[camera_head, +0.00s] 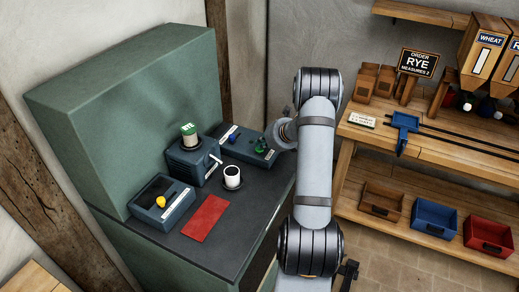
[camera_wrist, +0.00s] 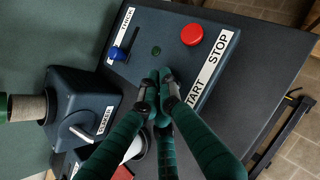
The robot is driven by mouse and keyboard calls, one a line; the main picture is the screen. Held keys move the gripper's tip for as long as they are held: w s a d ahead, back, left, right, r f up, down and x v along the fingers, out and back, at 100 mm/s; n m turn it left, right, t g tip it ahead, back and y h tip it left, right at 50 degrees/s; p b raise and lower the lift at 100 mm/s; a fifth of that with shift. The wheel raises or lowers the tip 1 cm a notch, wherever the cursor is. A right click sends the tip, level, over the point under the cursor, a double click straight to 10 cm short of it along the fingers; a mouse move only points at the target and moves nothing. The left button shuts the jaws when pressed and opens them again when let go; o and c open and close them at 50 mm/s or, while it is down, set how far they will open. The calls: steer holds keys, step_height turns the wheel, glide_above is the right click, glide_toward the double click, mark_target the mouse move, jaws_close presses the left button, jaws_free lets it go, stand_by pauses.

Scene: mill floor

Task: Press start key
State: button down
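The control panel (camera_wrist: 140,25) is a dark blue box with labels reading THICK, START and STOP; in the head view it (camera_head: 235,150) lies on the dark counter, partly behind my arm. A red round key (camera_wrist: 192,35) sits beside STOP. No start key shows clearly beside the START label (camera_wrist: 193,95); my fingertips cover that spot. My gripper (camera_wrist: 159,82) has its dark green fingers drawn together, pointing at the panel, empty as far as I see. Whether the tips touch the panel I cannot tell. In the head view my gripper (camera_head: 273,140) is over the panel's right part.
On the panel are a blue slider knob (camera_wrist: 118,53) and a small dark green round spot (camera_wrist: 156,50). A box with a white lever (camera_head: 195,165) stands left, near a white cup (camera_head: 232,176). A red cloth (camera_head: 205,218) and a yellow-knobbed box (camera_head: 160,203) lie nearer the front.

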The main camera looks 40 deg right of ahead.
mark_target(262, 149)
steer(key=shift+f, duration=0.3)
steer(key=shift+r, duration=0.1)
stand_by(0.4)
steer(key=shift+r+p, duration=0.5)
steer(key=shift+r, duration=0.35)
steer(key=shift+r+p, duration=2.1)
steer(key=shift+r, duration=0.4)
